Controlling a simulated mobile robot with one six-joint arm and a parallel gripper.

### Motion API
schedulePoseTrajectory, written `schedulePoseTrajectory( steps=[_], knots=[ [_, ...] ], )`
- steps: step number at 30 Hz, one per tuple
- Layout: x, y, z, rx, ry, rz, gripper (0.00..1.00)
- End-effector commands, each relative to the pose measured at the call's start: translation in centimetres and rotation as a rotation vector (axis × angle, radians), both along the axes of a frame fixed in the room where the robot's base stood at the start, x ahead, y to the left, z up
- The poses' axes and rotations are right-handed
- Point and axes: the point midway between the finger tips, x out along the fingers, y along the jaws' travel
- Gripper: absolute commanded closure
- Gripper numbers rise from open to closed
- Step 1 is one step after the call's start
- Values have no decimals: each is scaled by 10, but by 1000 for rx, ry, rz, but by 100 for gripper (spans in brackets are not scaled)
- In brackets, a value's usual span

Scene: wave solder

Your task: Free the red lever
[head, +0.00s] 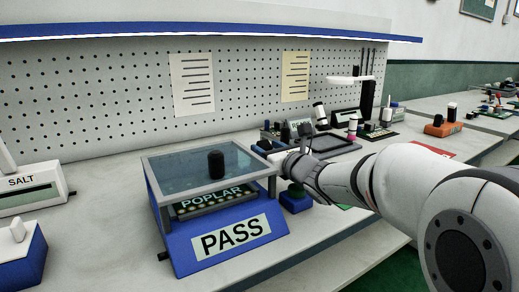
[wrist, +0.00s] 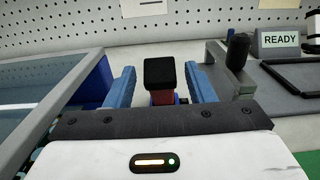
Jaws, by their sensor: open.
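In the wrist view a red lever (wrist: 161,97) with a square black cap (wrist: 160,73) stands between the two blue fingers of my gripper (wrist: 162,88). The gripper is open, with a gap visible on each side of the lever. The lever's lower part is hidden behind my gripper's body. In the head view my gripper (head: 287,163) is beside the right edge of the blue PASS box (head: 222,243), and I cannot make out the lever there. The box has a grey-framed clear lid (head: 180,165) with a black knob (head: 216,164) on it.
A small blue block (head: 296,203) is just below my gripper. In the wrist view a grey fixture with a black post (wrist: 238,52) and a READY sign (wrist: 279,39) stand to the right. A SALT box (head: 28,190) is at the left. The pegboard (head: 120,95) closes the back.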

Motion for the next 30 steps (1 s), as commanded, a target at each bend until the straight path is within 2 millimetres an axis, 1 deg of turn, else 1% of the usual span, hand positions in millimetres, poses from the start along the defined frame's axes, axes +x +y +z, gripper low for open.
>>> schedulePoseTrajectory(
  steps=[1, 3, 9, 13, 20, 23, 30],
  knots=[
    [9, 7, -2, 0, 2, 3, 51],
    [19, 14, -2, -1, 3, 2, 51],
    [37, 26, -1, 0, 2, 0, 51],
    [42, 28, 0, 0, 4, -1, 51],
    [42, 28, 0, 0, 4, -2, 51],
    [42, 28, 0, -1, 3, -2, 57],
    [42, 27, 0, -1, 3, -2, 77]
  ],
)
